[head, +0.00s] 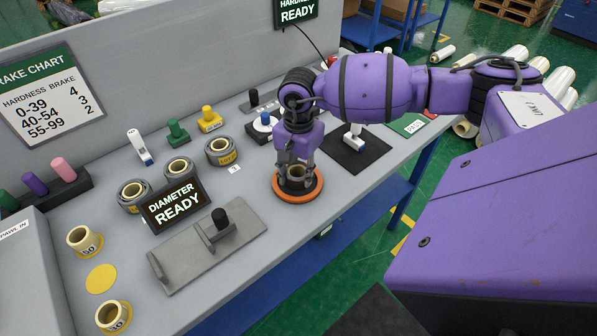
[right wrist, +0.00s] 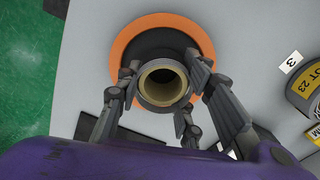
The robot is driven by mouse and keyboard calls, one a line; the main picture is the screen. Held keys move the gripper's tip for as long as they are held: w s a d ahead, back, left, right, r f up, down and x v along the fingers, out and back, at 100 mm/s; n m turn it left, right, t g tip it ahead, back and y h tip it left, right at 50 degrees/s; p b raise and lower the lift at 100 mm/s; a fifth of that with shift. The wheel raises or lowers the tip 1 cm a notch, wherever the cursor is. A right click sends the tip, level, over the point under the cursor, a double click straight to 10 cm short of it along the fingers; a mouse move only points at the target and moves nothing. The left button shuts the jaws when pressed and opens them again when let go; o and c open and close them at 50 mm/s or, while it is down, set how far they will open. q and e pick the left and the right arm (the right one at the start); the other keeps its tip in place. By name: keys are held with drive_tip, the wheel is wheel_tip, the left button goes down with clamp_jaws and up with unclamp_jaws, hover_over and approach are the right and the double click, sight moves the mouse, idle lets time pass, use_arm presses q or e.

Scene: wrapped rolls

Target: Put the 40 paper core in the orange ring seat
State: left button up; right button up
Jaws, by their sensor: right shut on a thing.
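My right gripper (head: 295,165) points down over the orange ring seat (head: 285,195) near the table's front edge. In the right wrist view the core (right wrist: 163,82) stands over the dark middle of the orange ring (right wrist: 130,40), roughly centred. I cannot tell whether its lower end touches the seat. No number shows on this core. My left gripper is not in view.
Two yellow flanged cores (head: 84,240) stand at the left, beside a flat yellow disc (head: 101,279). A grey fixture (head: 190,262) and the diameter display (head: 176,205) stand left of the ring. Several grey rolls (head: 222,150) are behind. A black mat (head: 350,153) lies at right.

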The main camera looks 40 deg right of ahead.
drive_tip(key=shift+f, duration=0.15)
drive_tip(key=o, duration=0.7)
drive_tip(key=shift+f, duration=0.1)
drive_tip(key=o, duration=0.5)
drive_tip(key=shift+c, duration=0.2)
wheel_tip(320, 180, up, 12)
drive_tip(key=shift+r+b, duration=0.25)
drive_tip(key=shift+b, duration=0.05)
